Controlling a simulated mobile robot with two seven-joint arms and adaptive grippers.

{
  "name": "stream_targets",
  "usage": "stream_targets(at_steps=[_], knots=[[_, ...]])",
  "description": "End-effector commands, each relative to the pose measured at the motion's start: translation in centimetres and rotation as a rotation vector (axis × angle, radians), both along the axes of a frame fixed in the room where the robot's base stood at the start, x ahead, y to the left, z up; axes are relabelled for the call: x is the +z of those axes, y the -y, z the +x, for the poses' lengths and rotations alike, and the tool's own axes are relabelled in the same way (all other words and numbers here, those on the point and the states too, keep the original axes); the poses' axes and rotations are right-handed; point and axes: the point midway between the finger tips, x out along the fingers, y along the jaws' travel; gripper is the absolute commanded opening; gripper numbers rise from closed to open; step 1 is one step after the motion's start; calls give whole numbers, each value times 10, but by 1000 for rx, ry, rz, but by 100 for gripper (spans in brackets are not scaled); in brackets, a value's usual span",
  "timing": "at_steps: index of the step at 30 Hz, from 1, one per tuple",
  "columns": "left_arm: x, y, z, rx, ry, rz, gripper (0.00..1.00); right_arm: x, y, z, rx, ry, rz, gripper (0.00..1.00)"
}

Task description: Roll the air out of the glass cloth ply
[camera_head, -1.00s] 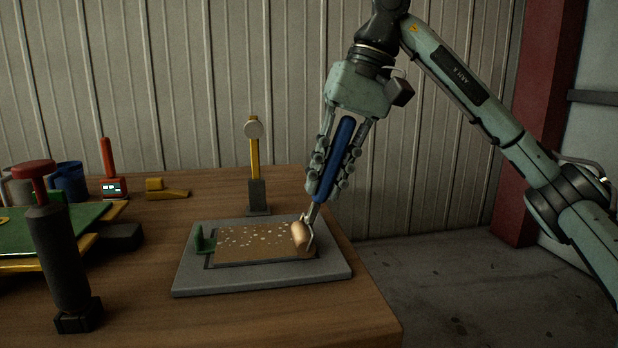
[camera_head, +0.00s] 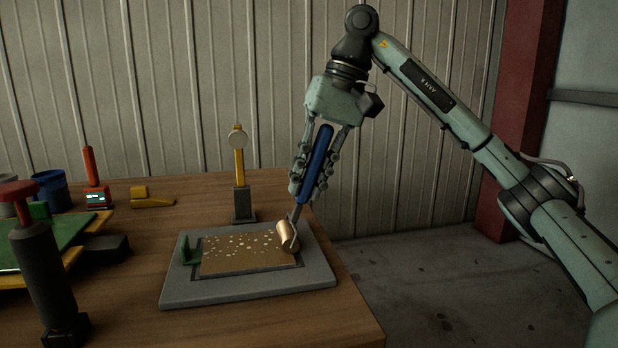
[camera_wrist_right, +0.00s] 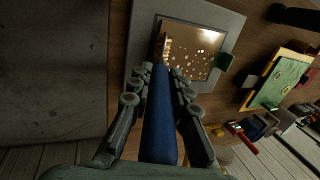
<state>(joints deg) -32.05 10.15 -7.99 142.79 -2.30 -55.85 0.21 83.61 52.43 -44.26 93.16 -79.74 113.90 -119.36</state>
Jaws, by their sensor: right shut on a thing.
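The glass cloth ply (camera_head: 245,262) is a brown, glossy sheet with many pale bubble spots. It lies on a grey plate (camera_head: 185,292) on the table. My right gripper (camera_head: 304,190) is shut on the blue handle (camera_head: 319,158) of a roller. The copper-coloured roller head (camera_head: 288,236) is at the ply's right end and seems to touch it. In the right wrist view the blue handle (camera_wrist_right: 159,120) runs between my fingers towards the ply (camera_wrist_right: 200,48). My left gripper is not in view.
A green block (camera_head: 188,250) stands at the ply's left end. A yellow post with a round top (camera_head: 239,165) stands behind the plate. At left are a dark cylinder with a red cap (camera_head: 42,265), a green board (camera_head: 62,235) and a blue mug (camera_head: 53,190). The table's right edge is close to the plate.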

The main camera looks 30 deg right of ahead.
Motion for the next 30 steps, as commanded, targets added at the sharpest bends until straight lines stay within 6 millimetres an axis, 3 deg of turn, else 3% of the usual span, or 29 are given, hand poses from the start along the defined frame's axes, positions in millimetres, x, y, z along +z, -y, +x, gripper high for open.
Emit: stream_targets(at_steps=[11, 24, 30], knots=[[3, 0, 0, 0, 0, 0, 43, -1, -5, 1, 2, -2, -1, 0], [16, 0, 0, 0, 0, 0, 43, -1, -44, 12, 4, -4, 0, 0], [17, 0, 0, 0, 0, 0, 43, -2, -50, 14, 2, -5, -2, 0]])
